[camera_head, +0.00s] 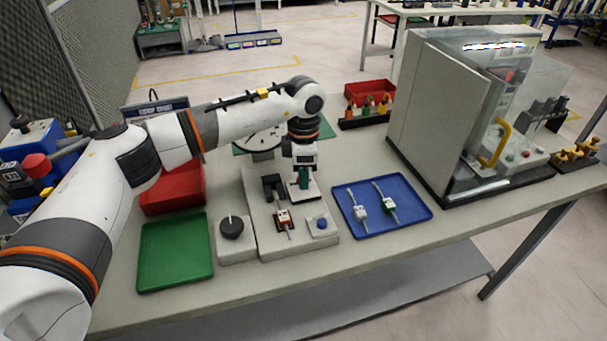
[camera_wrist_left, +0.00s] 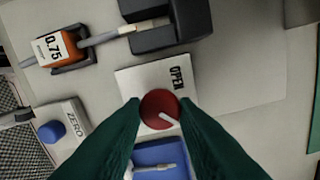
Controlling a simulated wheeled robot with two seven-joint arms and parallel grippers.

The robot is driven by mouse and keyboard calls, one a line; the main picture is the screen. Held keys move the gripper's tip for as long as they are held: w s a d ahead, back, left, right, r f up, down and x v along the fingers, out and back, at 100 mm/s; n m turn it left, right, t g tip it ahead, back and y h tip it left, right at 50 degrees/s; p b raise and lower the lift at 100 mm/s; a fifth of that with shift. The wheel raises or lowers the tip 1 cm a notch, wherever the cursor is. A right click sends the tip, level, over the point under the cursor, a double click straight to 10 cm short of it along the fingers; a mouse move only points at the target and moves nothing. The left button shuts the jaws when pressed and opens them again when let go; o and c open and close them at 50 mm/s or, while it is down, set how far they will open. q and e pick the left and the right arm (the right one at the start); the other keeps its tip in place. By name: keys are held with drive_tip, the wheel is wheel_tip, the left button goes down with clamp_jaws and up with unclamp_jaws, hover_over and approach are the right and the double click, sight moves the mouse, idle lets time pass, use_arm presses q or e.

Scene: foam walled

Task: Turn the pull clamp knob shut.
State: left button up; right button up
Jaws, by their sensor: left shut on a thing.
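The red pull clamp knob (camera_wrist_left: 158,108) sits on a white plate (camera_wrist_left: 140,82) marked OPEN. Its white pointer line runs toward the lower right of the wrist view, away from that word. My left gripper (camera_wrist_left: 160,112) has its green fingers shut on the knob from both sides. In the head view my left gripper (camera_head: 303,184) points down over the plate and hides the knob. The black clamp block (camera_wrist_left: 170,25) beside it has the end of a grey cable in it. The cable's orange connector marked 0.75 (camera_wrist_left: 57,47) sits in a dark holder. My right gripper is not visible.
On the same fixture are a blue button (camera_head: 321,223) beside the word ZERO and a round black knob (camera_head: 232,228). A blue tray (camera_head: 410,218) with two connectors is right, a green tray (camera_head: 172,262) left. A large enclosure (camera_head: 435,110) stands at the right.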

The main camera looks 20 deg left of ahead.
use_arm(q)
drive_tip(key=shift+r, duration=0.1)
drive_tip(key=o, duration=1)
wheel_tip(320, 180, up, 12)
drive_tip(key=shift+f+b, duration=0.1)
drive_tip(key=shift+b, duration=0.85)
